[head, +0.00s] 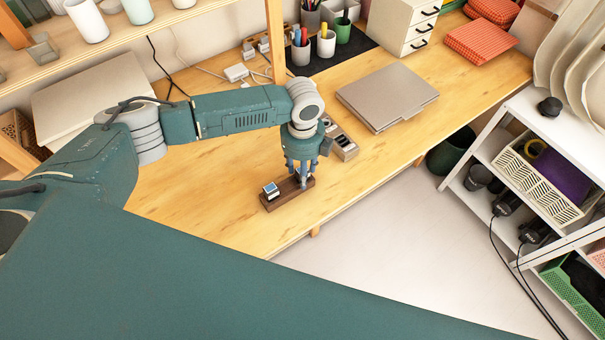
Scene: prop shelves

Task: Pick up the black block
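My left gripper (302,180) points down at the front edge of the wooden desk (220,205). Its fingertips are at the right part of a long dark brown block (287,196), which lies flat on the desk. Whether the fingers touch or grip the block is too small to tell. A small device with a light blue face (271,190) sits on the block's left end. No plainly black block stands out; the dark brown one is the closest match. My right gripper is out of view.
A grey organiser (341,144) stands just behind the gripper. A closed laptop (387,96) lies to the right. Pen cups (301,52) stand on a black mat at the back. A white shelf (480,165) with bins stands at the right.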

